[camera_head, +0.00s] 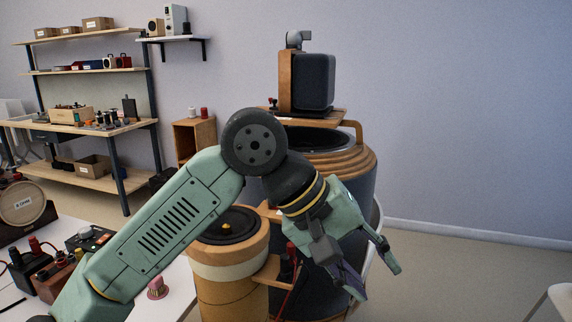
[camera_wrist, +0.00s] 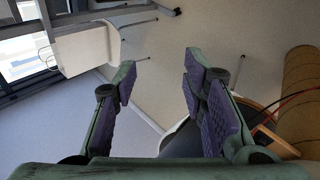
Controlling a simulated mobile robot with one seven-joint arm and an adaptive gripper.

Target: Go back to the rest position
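My gripper (camera_head: 372,272) is at the lower middle right of the head view, at the end of my bent green arm. Its two fingers are spread apart with nothing visible between them. The wrist view also shows the gripper (camera_wrist: 157,78) open, with purple pads on both fingers and bare floor seen between them. In the head view it hangs in front of a large dark round speaker cabinet (camera_head: 345,195) with wooden rings. I cannot tell whether any part of the arm touches the cabinet.
A smaller wooden drum-shaped speaker (camera_head: 228,285) stands behind my forearm. A dark box speaker (camera_head: 312,82) sits on top of the large cabinet. A white table (camera_head: 75,300) with electrical parts is at the left. A workbench (camera_head: 85,128) stands behind.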

